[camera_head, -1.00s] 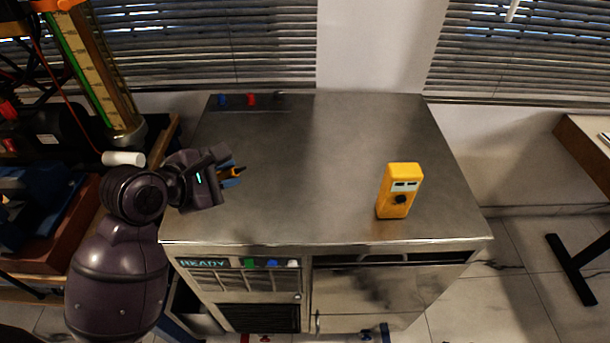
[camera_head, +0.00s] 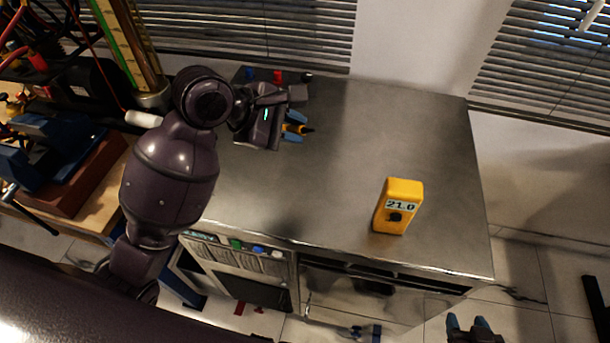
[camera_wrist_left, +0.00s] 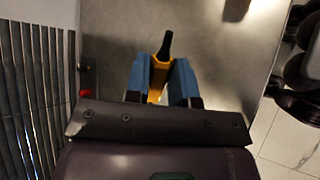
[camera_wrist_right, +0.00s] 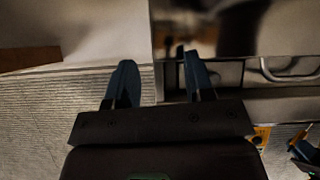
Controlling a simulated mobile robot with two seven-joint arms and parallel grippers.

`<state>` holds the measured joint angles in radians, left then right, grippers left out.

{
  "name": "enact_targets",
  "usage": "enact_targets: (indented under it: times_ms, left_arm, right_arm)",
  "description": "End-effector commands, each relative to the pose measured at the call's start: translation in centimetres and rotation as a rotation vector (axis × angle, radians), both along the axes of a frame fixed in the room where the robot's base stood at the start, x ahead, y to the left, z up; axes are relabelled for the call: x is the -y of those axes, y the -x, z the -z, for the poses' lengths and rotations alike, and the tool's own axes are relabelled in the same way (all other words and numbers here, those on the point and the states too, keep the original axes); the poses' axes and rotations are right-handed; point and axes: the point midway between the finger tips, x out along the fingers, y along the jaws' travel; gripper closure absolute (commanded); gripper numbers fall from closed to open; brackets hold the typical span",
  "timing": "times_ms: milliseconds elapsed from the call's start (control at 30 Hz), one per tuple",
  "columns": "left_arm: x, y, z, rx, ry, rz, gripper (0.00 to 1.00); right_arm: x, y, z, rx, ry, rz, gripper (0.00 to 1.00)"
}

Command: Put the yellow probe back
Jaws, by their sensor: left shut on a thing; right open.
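The yellow probe (camera_wrist_left: 158,75), with a black tip, is between the blue fingers of my left gripper (camera_wrist_left: 158,82), which is shut on it. In the head view, my left gripper (camera_head: 297,127) holds the probe (camera_head: 304,129) over the left part of the metal cabinet top (camera_head: 340,170), its tip pointing right. The fingers hide part of the probe. A yellow meter (camera_head: 398,206) stands upright at the front right of the top, its display reading 21.0. My right gripper (camera_head: 471,325) is at the bottom right, beyond the cabinet's front; its fingers are apart and empty in the right wrist view (camera_wrist_right: 157,75).
Blue (camera_head: 249,74), red (camera_head: 278,76) and black knobs or sockets line the back left edge. The cabinet front has a button panel (camera_head: 238,245). A cluttered wooden bench (camera_head: 95,185) stands left. Much of the top's middle is clear.

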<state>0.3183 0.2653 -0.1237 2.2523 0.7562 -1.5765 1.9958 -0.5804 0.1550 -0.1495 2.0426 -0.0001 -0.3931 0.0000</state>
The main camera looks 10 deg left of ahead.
Motion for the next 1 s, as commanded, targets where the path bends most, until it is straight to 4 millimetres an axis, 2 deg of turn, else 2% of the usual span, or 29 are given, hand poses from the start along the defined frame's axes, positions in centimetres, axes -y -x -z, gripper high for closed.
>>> enact_targets:
  times_ms: [33, 200, 300, 433, 567, 700, 900, 1000]
  left_arm:
    - [1.4, -0.2, -1.3, -0.012, -0.038, 0.085, 1.0]
    - [5.3, 0.2, -2.7, -0.074, -0.183, 0.392, 1.0]
    - [6.9, 0.6, -3.2, -0.092, -0.289, 0.581, 1.0]
    - [7.8, 0.9, -3.6, -0.09, -0.451, 0.825, 1.0]
    - [7.0, 0.8, -4.0, -0.057, -0.621, 1.034, 1.0]
    - [4.7, 0.1, -4.6, -0.004, -0.783, 1.185, 1.0]
    - [2.1, -0.7, -5.3, 0.039, -0.89, 1.26, 1.0]
    - [1.7, -0.9, -5.1, 0.046, -0.906, 1.269, 1.0]
  right_arm:
    - [0.0, -0.1, -0.7, 0.007, -0.003, 0.003, 0.52]
    - [-0.3, -0.4, -1.9, 0.02, -0.012, 0.01, 0.52]
    - [-0.4, -0.5, -2.6, 0.027, -0.015, 0.013, 0.52]
    - [-0.4, -0.6, -3.4, 0.031, -0.016, 0.014, 0.52]
    - [-0.2, -0.6, -4.2, 0.033, -0.013, 0.014, 0.52]
    - [-0.1, -0.6, -5.3, 0.042, -0.011, 0.013, 0.52]
    - [0.1, -0.1, -5.5, 0.035, -0.008, 0.014, 0.52]
    - [0.2, 0.3, -5.1, 0.024, -0.008, 0.017, 0.52]
